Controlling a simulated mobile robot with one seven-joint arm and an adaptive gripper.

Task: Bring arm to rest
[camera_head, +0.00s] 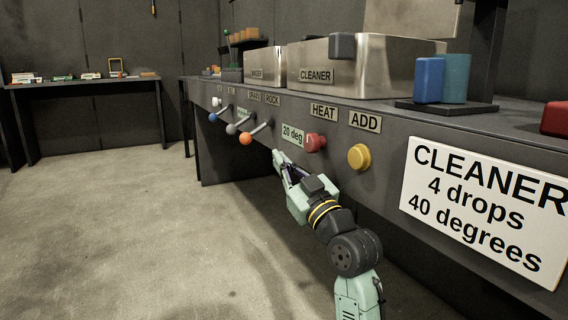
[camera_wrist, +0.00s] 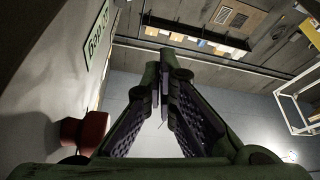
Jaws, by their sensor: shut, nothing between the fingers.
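My arm reaches up from the bottom of the head view, with my gripper (camera_head: 281,160) in front of the bench's front panel, below the "20 deg" label (camera_head: 292,134) and left of and below the red knob (camera_head: 315,142). In the wrist view the fingers of my gripper (camera_wrist: 164,85) meet at their tips, with nothing between them. The red knob also shows in the wrist view (camera_wrist: 86,131) at the lower left, apart from the fingers. The gripper looks free of the panel.
The panel (camera_head: 380,178) carries a yellow button (camera_head: 359,157) and levers with orange (camera_head: 246,139) and blue (camera_head: 213,117) knobs. A CLEANER sign (camera_head: 485,208) hangs at the right. Metal bins (camera_head: 395,70) stand on top. Open floor (camera_head: 110,225) lies to the left.

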